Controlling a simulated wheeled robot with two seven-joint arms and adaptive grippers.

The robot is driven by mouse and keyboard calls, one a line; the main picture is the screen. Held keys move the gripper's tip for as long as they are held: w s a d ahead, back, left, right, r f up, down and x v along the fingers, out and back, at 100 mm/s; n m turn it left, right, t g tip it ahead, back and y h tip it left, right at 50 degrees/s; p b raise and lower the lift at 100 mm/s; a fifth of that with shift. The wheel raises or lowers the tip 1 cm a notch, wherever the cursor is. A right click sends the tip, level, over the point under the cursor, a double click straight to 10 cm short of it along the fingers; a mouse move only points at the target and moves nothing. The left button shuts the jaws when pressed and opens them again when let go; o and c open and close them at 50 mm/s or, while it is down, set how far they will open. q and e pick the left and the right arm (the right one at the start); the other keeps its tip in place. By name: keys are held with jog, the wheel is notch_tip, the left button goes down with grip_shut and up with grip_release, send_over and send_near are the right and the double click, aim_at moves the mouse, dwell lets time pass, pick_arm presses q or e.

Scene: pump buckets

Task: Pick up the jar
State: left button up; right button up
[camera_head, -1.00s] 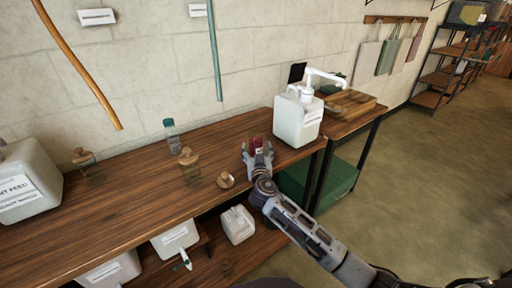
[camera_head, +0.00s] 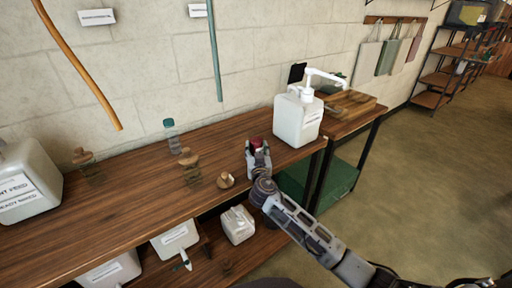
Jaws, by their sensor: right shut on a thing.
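The jar (camera_head: 256,144), small with a red top or contents, stands near the front of the wooden table, left of the white pump bucket. My right gripper (camera_head: 257,155) comes in from the lower right and is shut on the jar, its fingers hiding much of the jar's lower part. I cannot tell whether the jar still touches the table. My left gripper is not in view.
The white pump bucket (camera_head: 298,119) stands close to the right. A small corked jar (camera_head: 226,180) lies near the table edge, with a taller corked jar (camera_head: 190,168) and a clear bottle (camera_head: 172,137) further left. White jugs (camera_head: 237,224) stand on the lower shelf.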

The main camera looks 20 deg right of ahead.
jog(key=shift+r, duration=0.1)
jog(key=c, duration=0.3)
jog(key=shift+r, duration=0.9)
pick_arm(q)
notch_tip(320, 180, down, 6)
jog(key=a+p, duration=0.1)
jog(key=p, duration=0.1)
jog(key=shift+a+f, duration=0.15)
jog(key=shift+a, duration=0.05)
pick_arm(e)
notch_tip(320, 180, up, 8)
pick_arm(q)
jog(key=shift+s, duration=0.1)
pick_arm(e)
jog(key=shift+r, duration=0.15)
